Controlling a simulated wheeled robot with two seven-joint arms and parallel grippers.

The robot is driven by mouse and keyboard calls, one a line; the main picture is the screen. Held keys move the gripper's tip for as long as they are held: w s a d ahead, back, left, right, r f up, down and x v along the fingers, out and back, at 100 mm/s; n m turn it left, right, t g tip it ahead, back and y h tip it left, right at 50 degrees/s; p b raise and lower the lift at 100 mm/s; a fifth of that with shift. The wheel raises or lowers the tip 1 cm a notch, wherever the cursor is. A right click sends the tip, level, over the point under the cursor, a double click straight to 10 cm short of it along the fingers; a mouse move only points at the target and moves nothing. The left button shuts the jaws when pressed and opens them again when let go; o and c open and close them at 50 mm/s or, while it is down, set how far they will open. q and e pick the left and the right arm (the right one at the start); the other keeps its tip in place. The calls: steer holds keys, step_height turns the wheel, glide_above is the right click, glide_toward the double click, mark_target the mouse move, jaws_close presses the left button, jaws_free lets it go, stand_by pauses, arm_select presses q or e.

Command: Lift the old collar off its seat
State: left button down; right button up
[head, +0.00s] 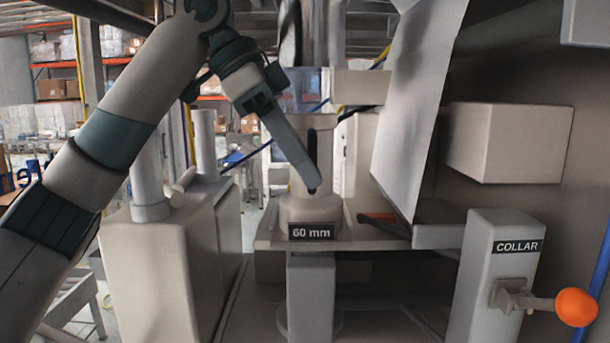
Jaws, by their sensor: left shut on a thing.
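The old collar (325,135), a pale upright tube with a flared rim, stands in the middle of the head view. Below it is a wider round seat (300,212) with a "60 mm" plate on its front. I see no clear gap between collar and seat. My left gripper (313,186) reaches down from the upper left, its long fingers slanting across the collar's front. It is shut on the collar; the exact contact is partly hidden by the fingers. A dark upright strip shows beside the fingertips. My right gripper is not in view.
A shelf (265,243) carries the seat. A grey tilted panel (415,100) stands close on the right. A post marked "COLLAR" (480,285) has a lever with an orange knob (576,307). Pale cabinets (150,270) stand left. A metal tube (325,35) hangs above the collar.

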arm_select(q)
steer(key=s+b, duration=0.4)
steer(key=s, duration=1.8)
steer(key=shift+s+b, duration=0.25)
steer(key=shift+b, duration=0.15)
steer(key=shift+w+d, duration=0.1)
